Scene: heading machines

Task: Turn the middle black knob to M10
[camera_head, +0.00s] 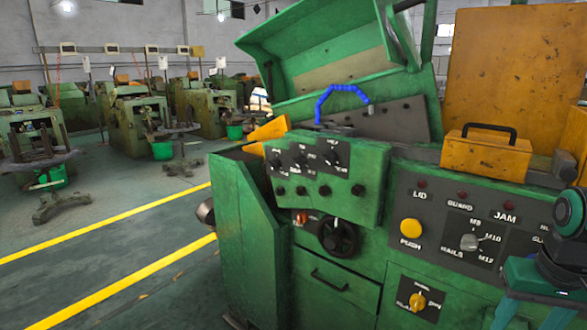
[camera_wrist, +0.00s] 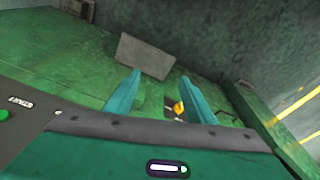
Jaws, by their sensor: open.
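The knob with the M8, M10, M12 and NAILS labels (camera_head: 469,242) is in the middle of the dark panel (camera_head: 438,215) in the head view. It looks pale grey on a dark base. M10 is to its right; where the knob points is too small to tell surely. My gripper shows in the wrist view (camera_wrist: 158,95) with its two teal fingers apart and nothing between them. Part of my teal arm end is at the lower right of the head view, to the right of and below the knob and apart from it.
A yellow push button (camera_head: 411,228) is left of the knob, and a yellow rotary knob (camera_head: 417,301) is below. A black handwheel (camera_head: 337,237) and a green box with small knobs (camera_head: 345,180) are further left. A yellow box (camera_head: 487,158) sits above the panel.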

